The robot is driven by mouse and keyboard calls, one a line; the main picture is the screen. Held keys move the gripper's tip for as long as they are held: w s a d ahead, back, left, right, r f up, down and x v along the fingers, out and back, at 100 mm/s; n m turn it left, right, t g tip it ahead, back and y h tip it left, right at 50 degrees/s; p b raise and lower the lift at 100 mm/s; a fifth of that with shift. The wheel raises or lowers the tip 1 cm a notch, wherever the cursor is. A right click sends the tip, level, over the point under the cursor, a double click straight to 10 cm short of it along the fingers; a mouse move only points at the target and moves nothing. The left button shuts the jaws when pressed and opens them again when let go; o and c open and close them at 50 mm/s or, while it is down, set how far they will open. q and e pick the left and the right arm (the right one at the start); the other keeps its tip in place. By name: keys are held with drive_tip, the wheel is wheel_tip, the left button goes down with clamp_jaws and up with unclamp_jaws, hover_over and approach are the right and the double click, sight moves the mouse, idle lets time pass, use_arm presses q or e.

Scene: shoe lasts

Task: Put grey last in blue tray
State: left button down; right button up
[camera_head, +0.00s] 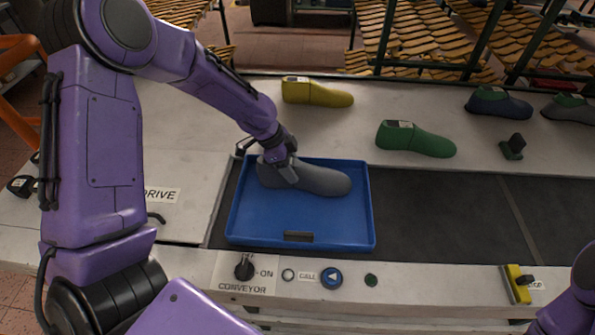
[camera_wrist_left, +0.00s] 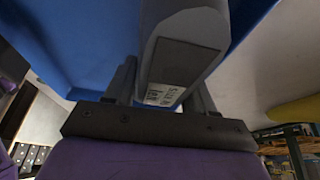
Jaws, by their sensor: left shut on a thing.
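The grey last (camera_head: 318,180) is over the blue tray (camera_head: 245,224), toward its far side, with its toe pointing right. I cannot tell whether its sole touches the tray floor. My left gripper (camera_head: 284,168) is shut on the heel end of the grey last. In the left wrist view, the last (camera_wrist_left: 184,60), with a white label on its top, sits between the fingers of my left gripper (camera_wrist_left: 158,92). The blue tray (camera_wrist_left: 85,40) shows behind it. My right gripper is not in view; only part of my right arm shows at the lower right edge.
The tray lies on the dark conveyor belt (camera_head: 450,205). Behind it on the light surface are a yellow last (camera_head: 317,93), a green last (camera_head: 415,139), a dark blue last (camera_head: 498,103) and another grey last (camera_head: 572,109). A control panel (camera_head: 300,275) runs along the front. The belt right of the tray is clear.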

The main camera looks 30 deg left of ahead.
use_arm(q)
drive_tip(key=shift+s+f, duration=0.2)
drive_tip(key=shift+s, duration=0.6)
drive_tip(key=shift+w+f, duration=0.25)
drive_tip(key=shift+c, duration=1.8)
unclamp_jaws()
drive_tip(key=shift+w+f, duration=0.3)
drive_tip(key=shift+w, duration=0.15)
drive_tip(key=shift+s+r, duration=0.3)
drive_tip(key=shift+s, duration=0.1)
drive_tip(key=b+v, duration=0.1)
drive_tip(key=v, duration=1)
drive_tip(key=shift+r, duration=0.4)
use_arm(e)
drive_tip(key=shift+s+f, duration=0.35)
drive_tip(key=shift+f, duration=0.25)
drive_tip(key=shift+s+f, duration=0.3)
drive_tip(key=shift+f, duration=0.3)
